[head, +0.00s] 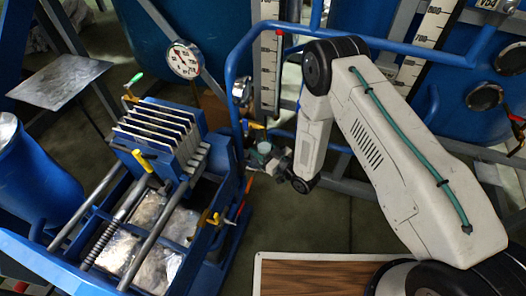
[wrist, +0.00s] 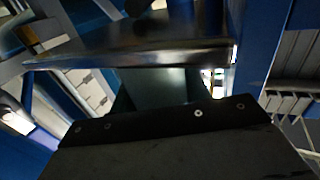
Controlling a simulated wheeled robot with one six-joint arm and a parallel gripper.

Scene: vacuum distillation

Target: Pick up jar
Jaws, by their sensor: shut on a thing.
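The jar (head: 264,147) shows small in the head view, a pale greenish thing at the end of my arm, beside the blue frame. My gripper (head: 266,160) is around it, shut on it and partly hiding it. In the wrist view, the dark teal jar (wrist: 150,90) shows between the two dark jaws of my gripper (wrist: 150,88). Most of the jar is hidden there by the jaws. Whether it touches anything below cannot be told.
A blue filter press with white plates (head: 160,135) stands at the left. Blue pipe frames (head: 234,80) and a white scale (head: 270,60) stand close behind my gripper. The floor (head: 335,220) between is clear.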

